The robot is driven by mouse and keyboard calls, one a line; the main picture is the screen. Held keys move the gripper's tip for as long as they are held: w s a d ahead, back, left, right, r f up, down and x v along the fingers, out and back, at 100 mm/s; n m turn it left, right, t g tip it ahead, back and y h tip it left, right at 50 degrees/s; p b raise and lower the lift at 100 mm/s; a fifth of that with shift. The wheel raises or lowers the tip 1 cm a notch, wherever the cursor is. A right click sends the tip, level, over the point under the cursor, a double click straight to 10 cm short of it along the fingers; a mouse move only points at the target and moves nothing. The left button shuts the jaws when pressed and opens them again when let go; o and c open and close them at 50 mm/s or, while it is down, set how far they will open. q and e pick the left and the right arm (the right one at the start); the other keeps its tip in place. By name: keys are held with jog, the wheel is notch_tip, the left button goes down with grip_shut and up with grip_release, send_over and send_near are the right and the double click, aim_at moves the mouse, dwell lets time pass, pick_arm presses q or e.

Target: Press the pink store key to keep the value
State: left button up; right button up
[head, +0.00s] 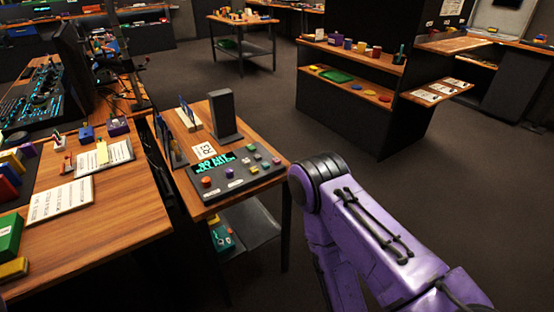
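The trackball panel (238,176) is a dark grey console lying on a small wooden side table (222,201). Its green lit display (216,163) shows text that is too small to read surely. I cannot tell surely which small key is the pink store key. My purple right arm reaches in from the lower right, with a dark joint just right of the side table. Neither gripper is in view.
A wooden desk (104,230) with papers, coloured boxes and a keyboard is at the left. A dark shelf unit (352,109) stands at the back right. The floor (470,190) at the right is clear.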

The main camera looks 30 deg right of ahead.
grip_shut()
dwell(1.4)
